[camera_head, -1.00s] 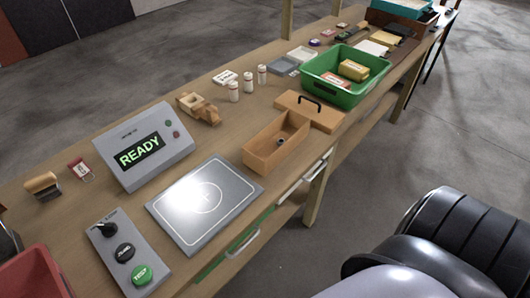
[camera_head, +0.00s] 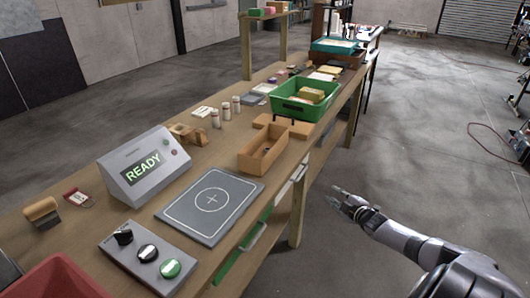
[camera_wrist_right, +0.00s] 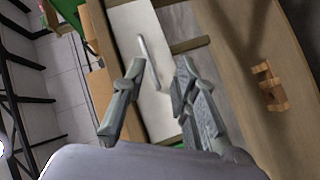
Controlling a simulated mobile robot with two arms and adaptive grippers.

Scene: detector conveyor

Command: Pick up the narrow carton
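Two small boxes lie in the green tray (camera_head: 304,111) on the bench: a yellow box (camera_head: 311,95) and a paler box (camera_head: 294,100) partly behind the tray wall. I cannot tell which is the narrow carton. My right gripper (camera_head: 340,197) is off the front of the bench, over open floor, apart from the tray. In the right wrist view my right gripper (camera_wrist_right: 160,75) has its fingers spread with nothing between them. My left gripper is not in view.
Open floor lies right of the bench.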

